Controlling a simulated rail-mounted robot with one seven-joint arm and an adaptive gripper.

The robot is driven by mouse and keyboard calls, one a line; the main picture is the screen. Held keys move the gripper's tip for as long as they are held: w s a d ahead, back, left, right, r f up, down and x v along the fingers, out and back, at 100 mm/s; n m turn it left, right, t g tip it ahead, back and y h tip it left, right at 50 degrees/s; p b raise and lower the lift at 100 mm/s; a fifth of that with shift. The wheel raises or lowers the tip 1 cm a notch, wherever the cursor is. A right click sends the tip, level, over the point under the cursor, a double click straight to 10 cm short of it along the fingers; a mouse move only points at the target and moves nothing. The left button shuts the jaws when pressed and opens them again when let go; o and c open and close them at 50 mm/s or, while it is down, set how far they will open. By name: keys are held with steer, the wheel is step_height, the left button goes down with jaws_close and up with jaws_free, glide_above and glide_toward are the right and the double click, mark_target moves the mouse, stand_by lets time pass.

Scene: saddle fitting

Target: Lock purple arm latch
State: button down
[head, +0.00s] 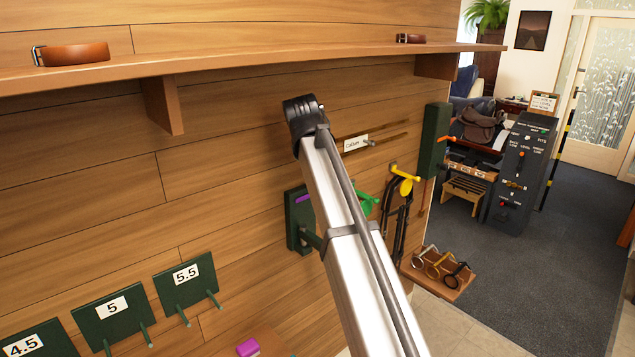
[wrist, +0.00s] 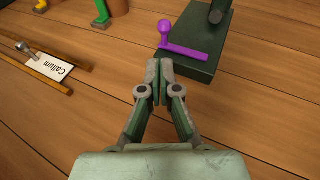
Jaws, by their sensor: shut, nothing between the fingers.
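The purple arm latch (wrist: 185,48) is a bar with a round knob at one end, on a dark green block (wrist: 225,45) fixed to the wooden wall. In the head view a bit of purple latch (head: 303,198) shows on the green block (head: 292,228), partly hidden behind my arm. My gripper is hidden in the head view.
A slotted rail with a "Callum" label (wrist: 50,67) is at left in the wrist view. A shelf (head: 250,63) runs above. Numbered green plates (head: 187,279) with pegs are at lower left.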

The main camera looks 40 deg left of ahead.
steer(key=v, duration=0.6)
steer(key=shift+r, duration=0.15)
